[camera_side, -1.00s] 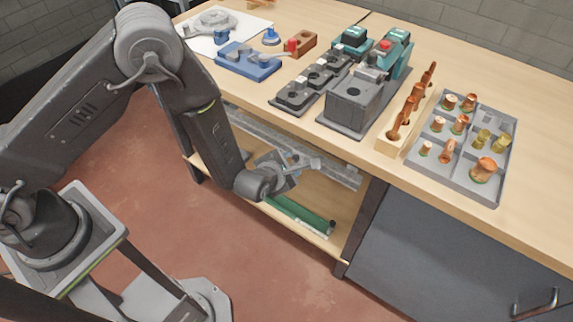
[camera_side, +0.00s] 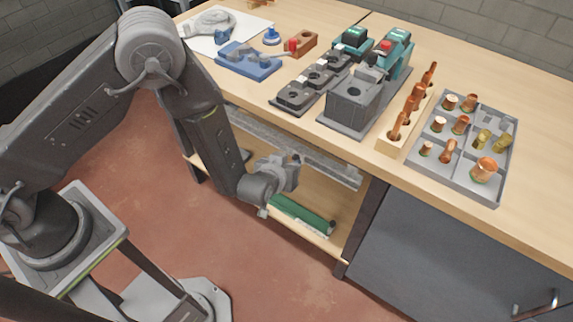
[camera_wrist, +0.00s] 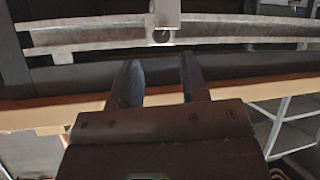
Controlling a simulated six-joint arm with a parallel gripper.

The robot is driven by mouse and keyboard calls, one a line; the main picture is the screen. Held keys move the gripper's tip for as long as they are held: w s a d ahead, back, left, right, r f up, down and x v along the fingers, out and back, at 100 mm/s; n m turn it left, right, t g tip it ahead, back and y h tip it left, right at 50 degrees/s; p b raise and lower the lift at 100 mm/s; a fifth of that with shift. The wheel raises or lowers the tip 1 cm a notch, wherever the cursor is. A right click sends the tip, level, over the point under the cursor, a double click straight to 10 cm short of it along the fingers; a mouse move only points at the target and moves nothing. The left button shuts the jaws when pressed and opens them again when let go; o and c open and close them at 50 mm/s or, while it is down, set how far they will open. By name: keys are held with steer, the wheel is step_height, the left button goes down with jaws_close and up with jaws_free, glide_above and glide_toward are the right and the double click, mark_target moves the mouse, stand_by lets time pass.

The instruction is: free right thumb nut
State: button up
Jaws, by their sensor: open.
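My gripper (camera_side: 287,168) is in front of the bench, below the tabletop's front edge, near a long grey metal rail (camera_side: 335,168). In the wrist view the two fingers of my gripper (camera_wrist: 160,78) stand apart with nothing between them. Beyond them the rail (camera_wrist: 240,30) runs across the top. A pale metal block (camera_wrist: 166,10) hangs over the middle of the rail, with a small round part (camera_wrist: 161,36) at its lower end. I cannot tell whether this round part is a thumb nut. No thumb nut can be made out for certain in the side view.
The wooden bench (camera_side: 490,230) carries a grey tray (camera_side: 465,182) of copper and brass fittings, a wooden block (camera_side: 388,146) with upright copper pieces, a grey fixture (camera_side: 352,100) and a blue block (camera_side: 248,62). A green cylinder (camera_side: 300,215) lies on the lower shelf.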

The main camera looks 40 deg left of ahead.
mark_target(295, 159)
steer(key=shift+w+a+f+m, duration=0.15)
steer(key=shift+w+f+m, duration=0.35)
steer(key=shift+w+m, duration=0.35)
steer(key=shift+w+a+f+m, duration=0.2)
steer(key=shift+w+f+m, duration=0.35)
steer(key=shift+m, duration=0.55)
steer(key=shift+w+a+f+m, duration=0.15)
steer(key=shift+w+f+m, duration=0.25)
steer(key=shift+w+m, duration=0.5)
steer(key=shift+f, duration=0.1)
steer(key=c, duration=0.7)
steer(key=shift+o, duration=0.2)
